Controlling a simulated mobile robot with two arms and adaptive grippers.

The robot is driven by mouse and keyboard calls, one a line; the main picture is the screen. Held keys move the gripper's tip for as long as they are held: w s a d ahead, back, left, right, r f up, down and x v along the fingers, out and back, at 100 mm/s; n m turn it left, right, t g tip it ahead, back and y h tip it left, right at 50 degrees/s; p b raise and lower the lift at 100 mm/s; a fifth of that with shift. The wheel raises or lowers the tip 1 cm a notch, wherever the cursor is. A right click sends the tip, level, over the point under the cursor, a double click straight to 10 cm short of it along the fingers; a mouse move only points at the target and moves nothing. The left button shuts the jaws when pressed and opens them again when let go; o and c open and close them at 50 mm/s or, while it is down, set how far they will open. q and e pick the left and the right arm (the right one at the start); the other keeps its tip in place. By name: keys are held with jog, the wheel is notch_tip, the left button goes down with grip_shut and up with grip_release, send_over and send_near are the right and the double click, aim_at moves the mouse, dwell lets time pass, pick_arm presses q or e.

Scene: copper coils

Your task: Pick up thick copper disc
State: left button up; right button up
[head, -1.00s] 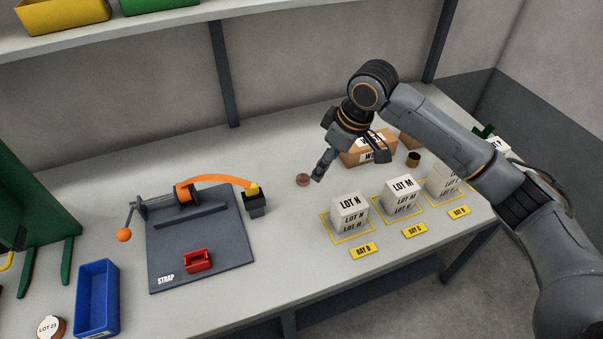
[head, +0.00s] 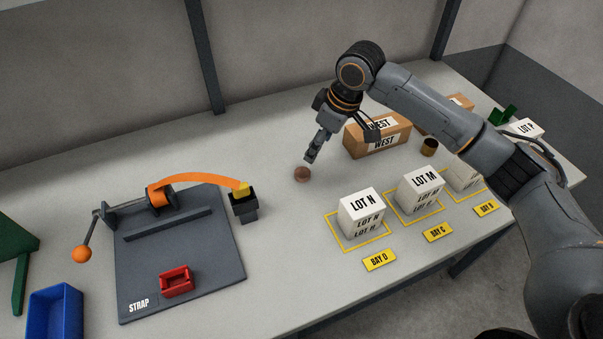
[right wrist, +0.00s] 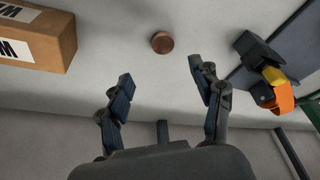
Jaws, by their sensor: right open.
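The thick copper disc (head: 302,174) lies flat on the grey bench, left of the WEST carton. It also shows in the right wrist view (right wrist: 162,42), beyond the fingertips and between their lines. My right gripper (head: 311,157) is just behind and above the disc in the head view, close to it. In the right wrist view the right gripper (right wrist: 160,76) has its two fingers wide apart with nothing between them. The disc appears apart from both fingers. My left gripper is not in view.
The WEST carton (head: 372,141) stands right of the disc, with a small brown cylinder (head: 429,147) beyond. White LOT N (head: 361,222) and LOT M (head: 419,192) boxes stand in front. The STRAP fixture (head: 180,250), with its orange strap and black post (head: 244,206), is at left. Bench around the disc is clear.

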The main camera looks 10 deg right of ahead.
send_over(303, 172)
jog(key=s+d, duration=0.1)
jog(key=d, duration=0.1)
jog(key=f, duration=0.5)
jog(key=shift+s+f, duration=0.2)
jog(key=shift+f, duration=0.1)
jog(key=x, duration=0.1)
jog(key=p+x, duration=0.1)
jog(key=x, duration=0.2)
jog(key=shift+s+a, duration=0.1)
jog(key=shift+a, duration=0.2)
jog(key=shift+a+f, duration=0.1)
jog(key=shift+f, duration=0.4)
grip_shut()
